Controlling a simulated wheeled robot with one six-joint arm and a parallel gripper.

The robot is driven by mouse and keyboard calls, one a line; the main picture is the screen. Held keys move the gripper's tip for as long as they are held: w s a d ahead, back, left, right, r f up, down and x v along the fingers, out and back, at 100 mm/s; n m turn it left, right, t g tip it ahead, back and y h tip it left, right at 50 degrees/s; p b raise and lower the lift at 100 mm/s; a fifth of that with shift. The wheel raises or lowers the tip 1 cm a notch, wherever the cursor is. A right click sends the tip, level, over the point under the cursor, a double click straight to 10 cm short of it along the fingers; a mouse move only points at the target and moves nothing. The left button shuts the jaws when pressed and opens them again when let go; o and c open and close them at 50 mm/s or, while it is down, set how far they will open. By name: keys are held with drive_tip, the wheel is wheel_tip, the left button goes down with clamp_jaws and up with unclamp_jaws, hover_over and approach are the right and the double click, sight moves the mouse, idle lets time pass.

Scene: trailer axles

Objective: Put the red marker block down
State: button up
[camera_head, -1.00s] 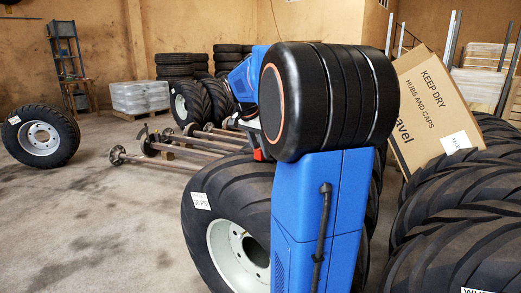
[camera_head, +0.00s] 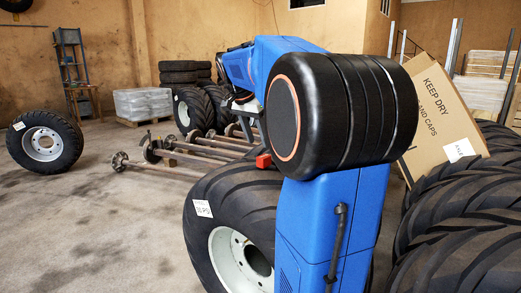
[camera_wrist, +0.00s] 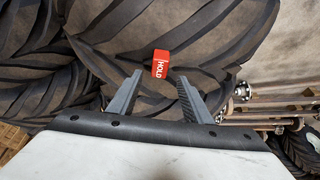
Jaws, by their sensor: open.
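In the head view the red block (camera_head: 263,161) shows on top of the large tyre with a white rim (camera_head: 235,200), beside my blue arm. My arm hides part of that tyre, and I cannot make out the fingers there.
Several axles (camera_head: 185,155) lie on the floor behind the tyre. More big tyres (camera_head: 460,235) and a cardboard box (camera_head: 440,115) stand at the right. A loose wheel (camera_head: 45,141) stands at the left. The concrete floor at the left front is clear.

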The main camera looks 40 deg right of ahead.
drive_tip(key=s+a+f+n+t, duration=0.1)
drive_tip(key=s+a+n, duration=0.1)
drive_tip(key=a, duration=0.4)
drive_tip(key=s+a+n+t, duration=0.1)
drive_tip(key=s+a+n, duration=0.15)
drive_tip(key=a, duration=0.35)
drive_tip(key=s+a+f+n+t+y, duration=0.1)
drive_tip(key=s+a+f+n+y, duration=0.1)
drive_tip(key=s+a+f+n, duration=0.4)
drive_tip(key=s+a+f+n+t+y, duration=0.1)
drive_tip(key=s+a+f+n+y, duration=0.1)
drive_tip(key=s+a+f+n, duration=0.4)
drive_tip(key=s+a+f, duration=0.4)
drive_tip(key=a+f, duration=0.3)
drive_tip(key=f, duration=0.2)
drive_tip(key=shift+s+a+f+y, duration=0.2)
drive_tip(key=shift+s+a+y, duration=0.05)
drive_tip(key=shift+a+y, duration=0.1)
drive_tip(key=shift+n, duration=0.25)
